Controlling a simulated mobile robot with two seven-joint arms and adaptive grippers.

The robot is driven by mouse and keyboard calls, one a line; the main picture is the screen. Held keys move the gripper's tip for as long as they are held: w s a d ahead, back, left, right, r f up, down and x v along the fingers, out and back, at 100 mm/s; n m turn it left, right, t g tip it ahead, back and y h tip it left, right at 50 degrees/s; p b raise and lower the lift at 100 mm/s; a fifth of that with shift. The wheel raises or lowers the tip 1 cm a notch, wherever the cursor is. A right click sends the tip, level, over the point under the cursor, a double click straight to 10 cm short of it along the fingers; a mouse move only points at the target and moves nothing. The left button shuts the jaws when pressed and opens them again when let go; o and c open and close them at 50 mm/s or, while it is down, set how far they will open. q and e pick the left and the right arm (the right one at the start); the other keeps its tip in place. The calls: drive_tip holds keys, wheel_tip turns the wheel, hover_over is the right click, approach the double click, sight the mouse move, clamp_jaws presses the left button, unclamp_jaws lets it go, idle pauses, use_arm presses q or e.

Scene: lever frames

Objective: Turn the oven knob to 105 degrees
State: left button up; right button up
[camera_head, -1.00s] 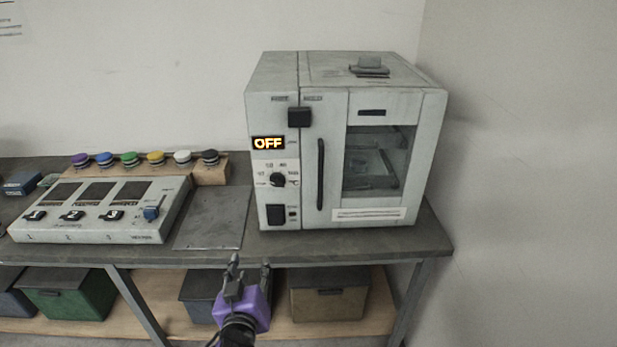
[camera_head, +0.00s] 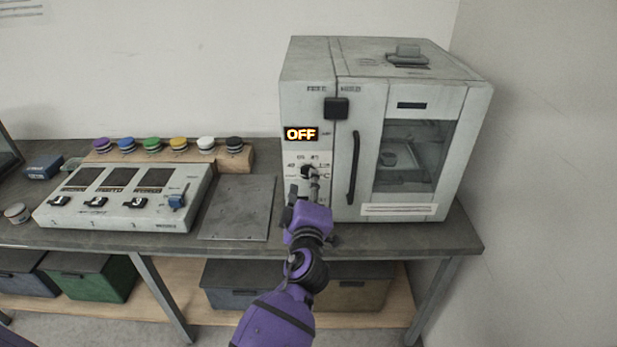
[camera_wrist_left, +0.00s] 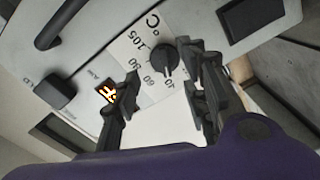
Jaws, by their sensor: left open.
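The oven (camera_head: 408,150) stands at the right end of the bench, its door closed and its display (camera_head: 301,134) reading OFF. Its black knob (camera_head: 307,172) sits on the control panel below the display, partly covered by my gripper in the head view. My left gripper (camera_head: 304,191) is open in front of the panel. In the left wrist view the knob (camera_wrist_left: 164,60) shows between the open fingertips, with no clear contact. My right gripper is out of view.
A flat grey plate (camera_head: 238,208) lies between box and oven. The dark vertical door handle (camera_head: 353,168) is close to the right of my gripper.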

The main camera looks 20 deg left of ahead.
use_arm(q)
drive_tip(key=x, duration=0.3)
drive_tip(key=shift+w+a, duration=0.1)
drive_tip(key=shift+w, duration=0.2)
